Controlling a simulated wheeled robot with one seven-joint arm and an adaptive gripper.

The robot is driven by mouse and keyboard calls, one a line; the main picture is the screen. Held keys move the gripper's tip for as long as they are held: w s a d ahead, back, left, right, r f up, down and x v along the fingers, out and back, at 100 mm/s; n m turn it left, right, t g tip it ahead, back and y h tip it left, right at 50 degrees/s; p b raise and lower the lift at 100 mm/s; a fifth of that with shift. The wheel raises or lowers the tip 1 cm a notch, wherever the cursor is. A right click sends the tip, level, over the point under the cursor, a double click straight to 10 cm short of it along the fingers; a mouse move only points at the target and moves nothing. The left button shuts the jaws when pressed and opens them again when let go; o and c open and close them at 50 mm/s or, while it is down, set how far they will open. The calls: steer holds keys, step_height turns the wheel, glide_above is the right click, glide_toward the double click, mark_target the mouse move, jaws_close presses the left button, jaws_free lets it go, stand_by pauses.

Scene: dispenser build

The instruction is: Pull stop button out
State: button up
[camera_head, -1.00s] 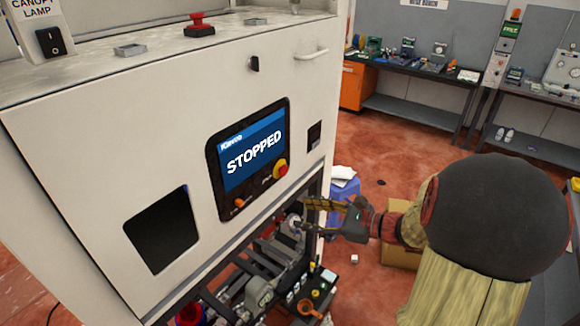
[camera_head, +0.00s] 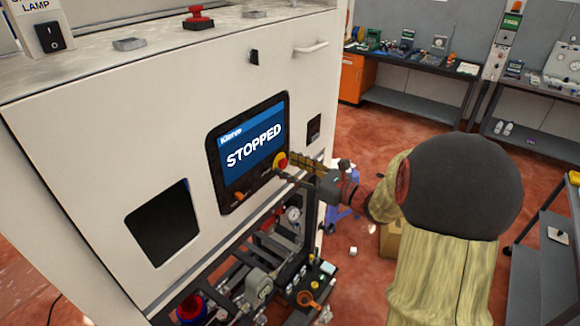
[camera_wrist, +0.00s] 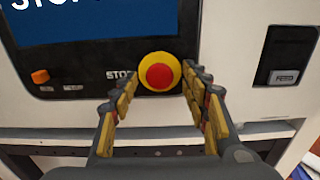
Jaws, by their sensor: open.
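The stop button (camera_head: 281,160) is a red knob on a yellow ring at the lower right corner of the black control panel (camera_head: 212,165). The panel's screen (camera_head: 254,146) reads STOPPED. In the wrist view the stop button (camera_wrist: 160,74) lies just beyond and between my fingertips. My gripper (camera_wrist: 158,88) is open, with one finger to each side below the button. In the head view my gripper (camera_head: 284,170) is at the button from the right. Whether a fingertip touches the button cannot be told.
An orange knob (camera_wrist: 40,76) sits left on the same panel, and a FEED switch (camera_wrist: 286,56) to the right. Another red button (camera_head: 199,18) stands on top of the machine. Open machinery (camera_head: 262,282) lies below the panel.

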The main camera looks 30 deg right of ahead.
steer(key=shift+w, duration=0.15)
steer(key=shift+c, duration=0.8)
jaws_close()
